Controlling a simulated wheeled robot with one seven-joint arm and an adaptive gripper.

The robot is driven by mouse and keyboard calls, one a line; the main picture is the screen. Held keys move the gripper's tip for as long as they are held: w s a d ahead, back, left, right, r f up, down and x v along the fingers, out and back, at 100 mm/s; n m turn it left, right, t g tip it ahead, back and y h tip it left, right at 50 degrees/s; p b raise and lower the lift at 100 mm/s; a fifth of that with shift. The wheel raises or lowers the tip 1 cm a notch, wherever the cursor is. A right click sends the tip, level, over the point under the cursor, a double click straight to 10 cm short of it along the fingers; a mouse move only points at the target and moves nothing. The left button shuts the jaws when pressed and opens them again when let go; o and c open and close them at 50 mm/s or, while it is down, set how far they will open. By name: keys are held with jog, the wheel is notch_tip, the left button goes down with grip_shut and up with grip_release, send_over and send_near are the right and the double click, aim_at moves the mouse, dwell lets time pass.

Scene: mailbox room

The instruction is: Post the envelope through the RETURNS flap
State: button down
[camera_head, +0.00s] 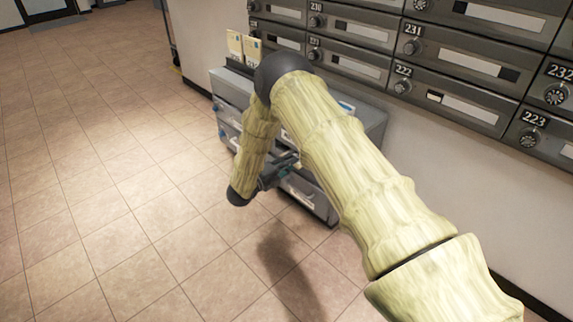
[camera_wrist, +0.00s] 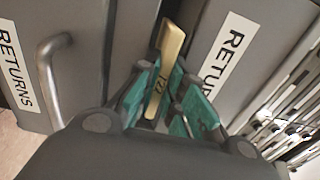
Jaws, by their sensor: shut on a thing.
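My gripper (camera_wrist: 160,100) is shut on a narrow tan-gold envelope (camera_wrist: 172,50) with dark digits on it. The envelope stands up between the teal finger pads, seen nearly edge-on. Its far end reaches between two grey surfaces that bear RETURNS labels, the left one (camera_wrist: 12,65) and the right one (camera_wrist: 228,52). A metal handle (camera_wrist: 50,75) is on the left surface. I cannot tell whether the envelope's end is inside an opening. In the head view my gripper (camera_head: 288,165) is low against the grey cabinet (camera_head: 232,88), largely hidden by my arm.
Two tan tagged envelopes (camera_head: 243,47) stand on the left of the cabinet top. Numbered mailboxes (camera_head: 460,60) cover the wall above and to the right. The tiled floor (camera_head: 100,160) on the left is clear.

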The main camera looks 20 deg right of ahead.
jog(key=shift+x, duration=1.45)
jog(key=c, duration=1.4)
grip_release()
jog(key=shift+c, duration=0.2)
jog(key=shift+s+a+f, duration=0.1)
jog(key=shift+a, duration=0.1)
jog(key=shift+p+v, duration=0.3)
jog(key=shift+v, duration=0.5)
jog(key=p+v, duration=0.1)
jog(key=v, duration=0.6)
jog(key=shift+p, duration=0.35)
jog(key=shift+c, duration=0.4)
grip_shut()
